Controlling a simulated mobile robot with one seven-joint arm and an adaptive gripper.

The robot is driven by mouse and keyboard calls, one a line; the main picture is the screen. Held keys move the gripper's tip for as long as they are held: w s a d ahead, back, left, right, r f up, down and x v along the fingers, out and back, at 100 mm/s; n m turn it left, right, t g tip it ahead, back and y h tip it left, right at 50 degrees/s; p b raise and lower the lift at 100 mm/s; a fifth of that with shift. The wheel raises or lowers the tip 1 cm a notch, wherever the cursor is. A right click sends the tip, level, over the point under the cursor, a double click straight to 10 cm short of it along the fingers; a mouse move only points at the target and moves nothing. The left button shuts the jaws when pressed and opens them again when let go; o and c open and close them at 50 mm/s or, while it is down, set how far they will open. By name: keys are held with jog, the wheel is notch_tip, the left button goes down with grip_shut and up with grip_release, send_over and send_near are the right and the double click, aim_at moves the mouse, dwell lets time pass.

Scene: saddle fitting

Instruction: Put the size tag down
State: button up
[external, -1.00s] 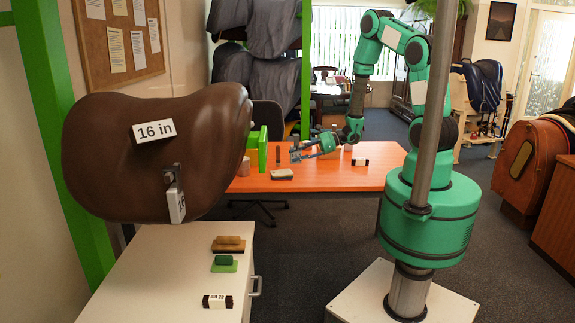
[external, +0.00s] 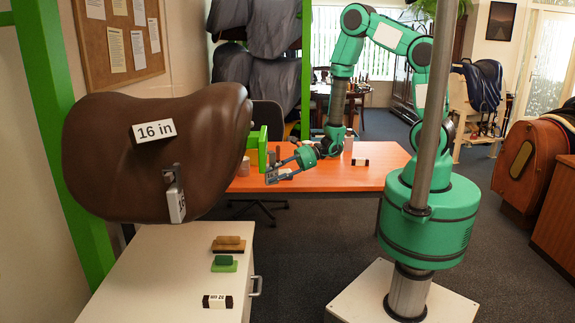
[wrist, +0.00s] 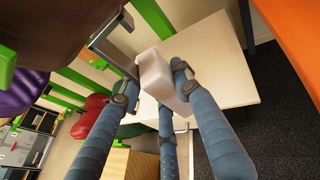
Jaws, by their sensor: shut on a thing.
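My gripper (wrist: 158,95) is shut on a white block, the size tag (wrist: 153,72), whose pale side faces the wrist camera; no writing on it can be read. A grey metal bracket (wrist: 108,48) shows beside the tag's upper end; I cannot tell whether they touch. In the external view my gripper (external: 275,175) is low over the near left part of the orange table (external: 340,180), and the tag in it is too small to make out. The brown saddle (external: 205,120) bears a "16 in" label (external: 154,131) and a white tag (external: 176,206) at a metal bracket.
The white cabinet (external: 150,270) carries a brown brush (external: 229,244), a green block (external: 224,264) and a black-and-white tag (external: 217,301). Another such tag (external: 360,162) lies on the orange table.

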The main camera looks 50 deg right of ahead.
aim_at(270, 177)
jog(key=s+a, duration=0.2)
jog(key=a, duration=0.1)
jog(key=shift+s+a, duration=0.1)
notch_tip(270, 177, down, 20)
dwell(0.5)
dwell(0.4)
jog(key=w+a+b, duration=0.1)
jog(key=w+a, duration=0.1)
jog(key=w, duration=0.2)
jog(key=w+a+f+b, duration=0.1)
jog(key=w+a, duration=0.2)
jog(key=w, duration=0.2)
jog(key=w+a+b, duration=0.1)
jog(key=w+a, duration=0.2)
jog(key=w, duration=0.1)
jog(key=shift+w+a+f, duration=0.15)
jog(key=shift+w+f, duration=0.05)
jog(key=shift+w, duration=0.2)
jog(key=shift+f+b, duration=0.7)
jog(key=shift+f, duration=1.05)
jog(key=shift+f, duration=0.15)
